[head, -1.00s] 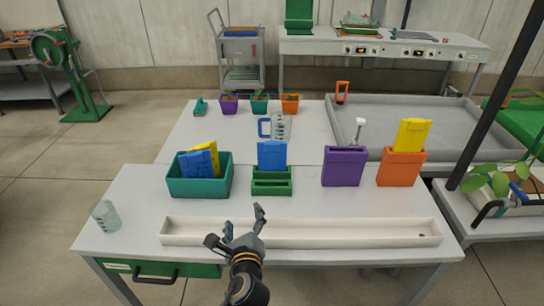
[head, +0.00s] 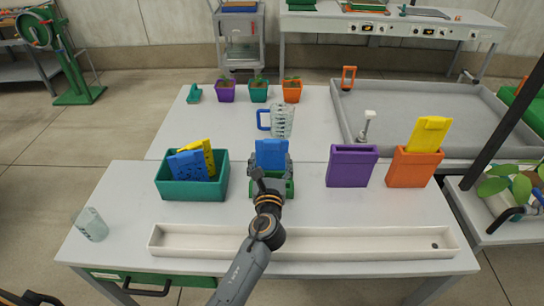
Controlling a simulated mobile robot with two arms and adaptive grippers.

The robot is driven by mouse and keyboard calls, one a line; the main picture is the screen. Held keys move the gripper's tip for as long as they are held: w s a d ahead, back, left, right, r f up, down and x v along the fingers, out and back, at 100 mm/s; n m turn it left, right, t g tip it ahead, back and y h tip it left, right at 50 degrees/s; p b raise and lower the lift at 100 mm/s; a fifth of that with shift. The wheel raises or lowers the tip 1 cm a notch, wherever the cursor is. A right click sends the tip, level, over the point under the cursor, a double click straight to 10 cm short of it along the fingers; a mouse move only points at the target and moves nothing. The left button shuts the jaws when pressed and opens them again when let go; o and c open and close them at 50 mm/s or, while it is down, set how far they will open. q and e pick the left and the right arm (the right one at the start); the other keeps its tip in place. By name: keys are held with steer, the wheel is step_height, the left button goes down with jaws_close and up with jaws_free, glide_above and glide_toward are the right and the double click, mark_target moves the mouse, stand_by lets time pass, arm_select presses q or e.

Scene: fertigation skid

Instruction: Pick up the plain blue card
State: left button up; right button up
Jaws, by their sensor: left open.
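The plain blue card (head: 271,152) stands upright in the green slotted holder (head: 287,188) on the near table. My left gripper (head: 271,174) is open in front of the card and holder, its fingers near the card's lower left and right edges. I cannot tell whether they touch it. The gripper hides much of the holder. Other blue cards with dark marks (head: 188,165) and a yellow card (head: 207,150) lean in the teal bin (head: 190,190) to the left. My right gripper is not in view.
A purple holder (head: 350,167) and an orange holder (head: 411,168) with a yellow card (head: 428,133) stand to the right. A long white trough (head: 330,255) lies along the front. A jug (head: 281,121) stands behind.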

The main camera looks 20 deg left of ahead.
mark_target(272, 145)
arm_select(q)
steer(key=x, duration=0.2)
steer(key=shift+w+a+f, duration=0.1)
steer(key=shift+w+f, duration=0.05)
steer(key=shift+w, duration=0.25)
steer(key=shift+w+a, duration=0.1)
steer(key=shift+w, duration=0.35)
steer(key=x, duration=0.4)
steer(key=shift+w+f, duration=0.25)
steer(key=shift+w, duration=0.1)
steer(key=shift+s+r, duration=0.1)
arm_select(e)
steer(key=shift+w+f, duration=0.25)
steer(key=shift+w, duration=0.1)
arm_select(q)
steer(key=shift+c, duration=1.3)
steer(key=c, duration=1)
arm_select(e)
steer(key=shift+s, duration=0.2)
